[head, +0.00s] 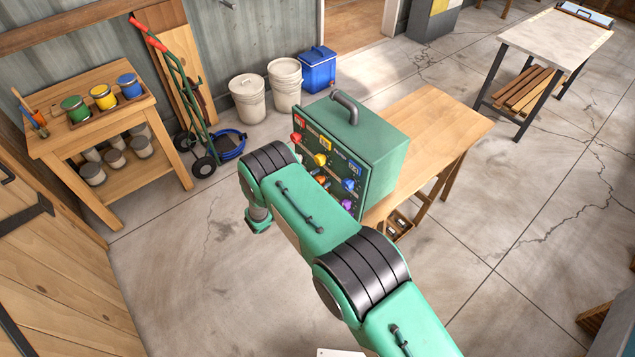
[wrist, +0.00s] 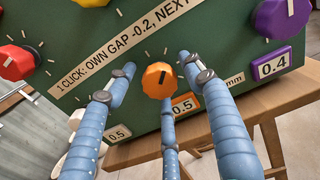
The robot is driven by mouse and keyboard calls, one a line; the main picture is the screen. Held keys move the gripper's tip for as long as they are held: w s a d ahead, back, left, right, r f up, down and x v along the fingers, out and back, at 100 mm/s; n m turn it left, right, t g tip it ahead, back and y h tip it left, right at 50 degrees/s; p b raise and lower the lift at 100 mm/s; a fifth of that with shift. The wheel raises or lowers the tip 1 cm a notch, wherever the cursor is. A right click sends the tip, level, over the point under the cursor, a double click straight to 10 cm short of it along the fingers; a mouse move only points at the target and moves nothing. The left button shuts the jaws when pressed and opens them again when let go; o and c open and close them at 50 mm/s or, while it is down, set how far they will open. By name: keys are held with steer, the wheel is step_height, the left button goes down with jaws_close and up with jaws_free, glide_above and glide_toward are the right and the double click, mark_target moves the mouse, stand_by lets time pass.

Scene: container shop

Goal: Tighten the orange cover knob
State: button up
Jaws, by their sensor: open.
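The orange cover knob (wrist: 159,80) sits on the face of a green panel box (head: 375,150), with a dark pointer line on it. An orange-framed label reading 0.5 (wrist: 185,105) is just below it. My gripper (wrist: 156,72) is open in the wrist view, its blue fingers spread around the orange knob: one left, one right, one below. The lower finger overlaps the knob's lower edge in the picture; I cannot tell whether it touches.
A red knob (wrist: 16,62), a yellow knob (wrist: 83,2) and a purple knob (wrist: 281,17) are close by on the panel. A printed strip (wrist: 120,50) runs above the orange knob. The box stands on a wooden table (head: 440,115). Floor around it is clear.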

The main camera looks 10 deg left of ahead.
steer(key=c, duration=1.2)
steer(key=shift+f+m+b, duration=0.1)
steer(key=shift+m+b, duration=0.2)
steer(key=shift+b, duration=0.25)
steer(key=m+b, duration=0.2)
steer(key=b, duration=0.1)
steer(key=shift+f, duration=0.15)
steer(key=m+b, duration=0.5)
steer(key=b, duration=0.1)
steer(key=shift+m, duration=0.4)
steer(key=m+b, duration=0.5)
steer(key=b, duration=0.1)
steer(key=m+b, duration=0.3)
steer(key=m, duration=0.1)
steer(key=shift+s+b, duration=0.1)
steer(key=shift+b, duration=0.2)
steer(key=shift+m, duration=0.3)
